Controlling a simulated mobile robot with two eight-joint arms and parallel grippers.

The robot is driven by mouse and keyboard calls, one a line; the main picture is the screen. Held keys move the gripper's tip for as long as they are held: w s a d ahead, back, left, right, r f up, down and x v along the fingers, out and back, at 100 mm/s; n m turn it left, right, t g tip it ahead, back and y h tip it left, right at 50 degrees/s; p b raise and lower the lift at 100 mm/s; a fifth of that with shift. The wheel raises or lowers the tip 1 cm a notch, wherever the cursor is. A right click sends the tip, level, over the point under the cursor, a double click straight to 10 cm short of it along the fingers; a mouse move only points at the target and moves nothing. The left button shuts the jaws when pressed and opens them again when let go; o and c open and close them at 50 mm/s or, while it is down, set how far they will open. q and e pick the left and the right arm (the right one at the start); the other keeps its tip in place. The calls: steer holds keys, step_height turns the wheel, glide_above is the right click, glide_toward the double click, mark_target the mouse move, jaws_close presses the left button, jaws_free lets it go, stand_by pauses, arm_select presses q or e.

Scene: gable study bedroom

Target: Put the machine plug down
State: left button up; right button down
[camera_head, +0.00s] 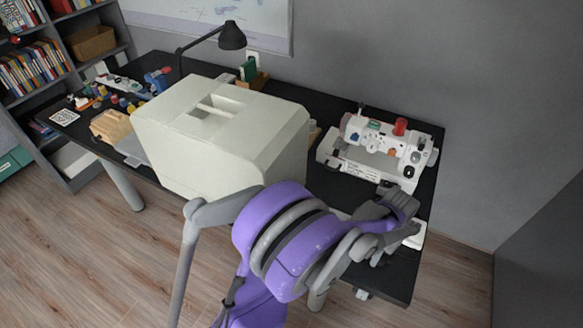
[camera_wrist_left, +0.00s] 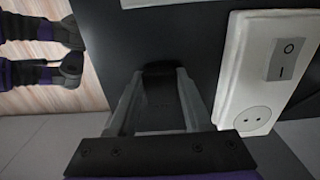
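My left gripper (camera_head: 402,208) is low over the desk's right front corner, beside a white socket block (camera_head: 415,235). In the left wrist view, a dark piece that looks like the machine plug (camera_wrist_left: 158,88) sits between the two grey fingers. It is black on black, so its outline is hard to make out. The socket block (camera_wrist_left: 240,75) is just right of the fingers, with a rocker switch and an empty round outlet (camera_wrist_left: 252,118). My right gripper is not seen.
A large cream case (camera_head: 220,137) with a top handle fills the middle of the black desk (camera_head: 345,102). A black lamp (camera_head: 232,37) stands behind it. Small coloured items and a wooden block (camera_head: 110,126) lie at left. Grey wall is behind and right.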

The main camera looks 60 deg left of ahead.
arm_select(q)
steer(key=o, duration=0.4)
steer(key=shift+w+r, duration=0.1)
steer(key=shift+r, duration=0.05)
steer(key=shift+o, duration=0.2)
steer(key=shift+a, duration=0.1)
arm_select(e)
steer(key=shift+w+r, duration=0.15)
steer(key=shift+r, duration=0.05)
arm_select(q)
steer(key=shift+a+r+p, duration=0.1)
steer(key=shift+r+p, duration=0.4)
step_height(320, 180, up, 11)
steer(key=a+p, duration=0.1)
steer(key=s+d+n+t, duration=0.2)
steer(key=s+d+n, duration=0.2)
steer(key=s, duration=0.4)
steer(key=s+d+n+t, duration=0.3)
steer(key=s+n, duration=0.4)
steer(key=s, duration=0.1)
steer(key=shift+s+d+f+n, duration=0.3)
steer(key=shift+d+f, duration=0.05)
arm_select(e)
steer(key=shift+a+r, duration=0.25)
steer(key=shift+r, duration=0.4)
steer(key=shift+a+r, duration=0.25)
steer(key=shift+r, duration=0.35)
